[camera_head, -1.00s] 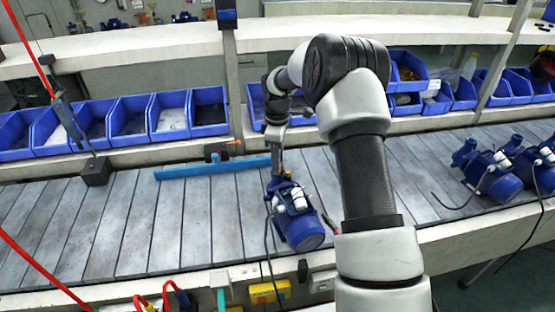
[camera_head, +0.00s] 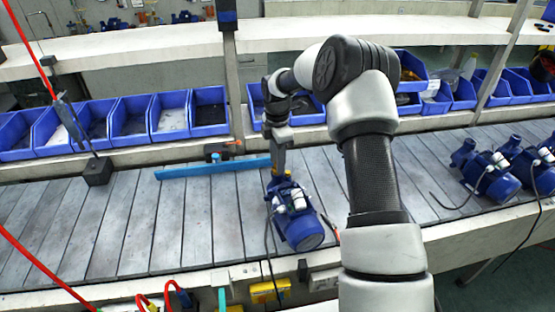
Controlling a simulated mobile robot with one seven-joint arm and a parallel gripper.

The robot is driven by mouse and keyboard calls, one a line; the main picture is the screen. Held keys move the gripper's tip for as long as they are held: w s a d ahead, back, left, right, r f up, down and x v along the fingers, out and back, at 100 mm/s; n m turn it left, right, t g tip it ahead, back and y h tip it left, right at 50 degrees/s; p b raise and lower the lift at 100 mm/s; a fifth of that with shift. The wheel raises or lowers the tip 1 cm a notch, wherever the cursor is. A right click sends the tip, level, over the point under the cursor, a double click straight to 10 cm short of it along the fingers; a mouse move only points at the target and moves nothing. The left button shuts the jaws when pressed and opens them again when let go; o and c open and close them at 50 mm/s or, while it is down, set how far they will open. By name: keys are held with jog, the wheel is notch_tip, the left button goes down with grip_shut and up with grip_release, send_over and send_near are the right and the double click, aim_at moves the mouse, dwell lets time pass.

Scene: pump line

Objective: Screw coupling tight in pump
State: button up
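A blue pump (camera_head: 300,226) with a cylindrical motor body and pale fittings stands on the slatted grey conveyor (camera_head: 135,225), in the middle of the view. My gripper (camera_head: 279,170) points down at the back end of this pump, right above it. A small yellowish piece, perhaps the coupling (camera_head: 281,178), shows at the gripper's tip, at the top of the pump. The gripper's fingers are too small to tell whether they are shut on it. How the coupling sits in the pump cannot be made out.
More blue pumps (camera_head: 492,172) stand on the conveyor at the right, with a dark cable. A blue bar (camera_head: 212,168) lies across the slats left of my gripper. Blue bins (camera_head: 130,118) line the shelf behind. The conveyor's left part is mostly free.

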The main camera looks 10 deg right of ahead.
jog(key=n, duration=0.3)
jog(key=shift+p, duration=0.4)
jog(key=shift+n, duration=0.3)
jog(key=shift+r+n+p, duration=0.1)
jog(key=shift+n+p, duration=0.35)
jog(key=shift+n, duration=1.25)
grip_shut()
jog(key=shift+m+b, duration=0.4)
jog(key=shift+m, duration=1.4)
